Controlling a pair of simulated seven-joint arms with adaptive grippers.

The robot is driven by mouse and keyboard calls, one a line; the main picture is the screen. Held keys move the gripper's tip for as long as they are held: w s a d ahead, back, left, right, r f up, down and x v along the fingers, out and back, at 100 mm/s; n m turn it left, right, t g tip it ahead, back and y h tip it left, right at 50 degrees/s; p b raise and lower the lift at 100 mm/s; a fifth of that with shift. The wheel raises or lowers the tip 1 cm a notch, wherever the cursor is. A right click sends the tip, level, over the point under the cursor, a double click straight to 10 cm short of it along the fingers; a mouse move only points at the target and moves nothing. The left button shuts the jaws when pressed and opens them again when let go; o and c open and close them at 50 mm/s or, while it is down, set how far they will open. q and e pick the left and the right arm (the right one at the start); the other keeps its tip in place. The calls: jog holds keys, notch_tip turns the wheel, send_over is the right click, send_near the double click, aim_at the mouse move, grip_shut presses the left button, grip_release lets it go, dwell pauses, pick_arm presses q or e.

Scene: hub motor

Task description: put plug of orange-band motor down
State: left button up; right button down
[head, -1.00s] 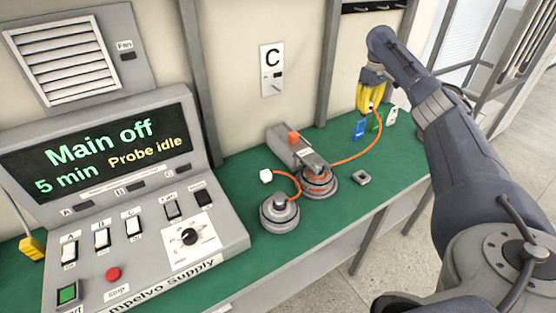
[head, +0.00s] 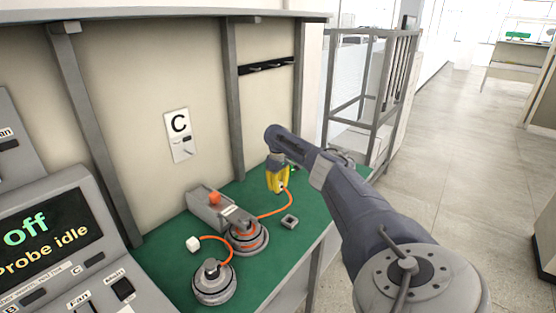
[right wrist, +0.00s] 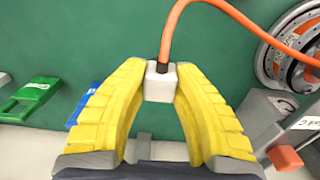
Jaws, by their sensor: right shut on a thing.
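My right gripper (head: 279,181) is shut on the white plug of the orange-band motor. The wrist view shows this plug (right wrist: 160,83) between the two yellow fingertips, with its orange cable leaving the far side. The gripper is over the back right part of the green bench; whether the plug touches the bench I cannot tell. The orange-band motor (head: 247,238) sits on the bench, left of and nearer than the gripper. It also shows at the right edge of the wrist view (right wrist: 290,47). My left gripper is not in view.
A second motor (head: 213,286) stands nearer, its white plug (head: 193,244) lying on the bench. A grey stand with an orange knob (head: 214,199) is behind the motors. Green (right wrist: 32,98) and blue (right wrist: 84,103) pieces lie near the gripper.

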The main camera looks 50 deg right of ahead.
aim_at(278, 194)
jog(key=shift+f, duration=2.15)
jog(key=shift+f, duration=0.2)
jog(key=c, duration=1.2)
grip_release()
jog(key=shift+r, duration=0.2)
notch_tip(278, 194, up, 12)
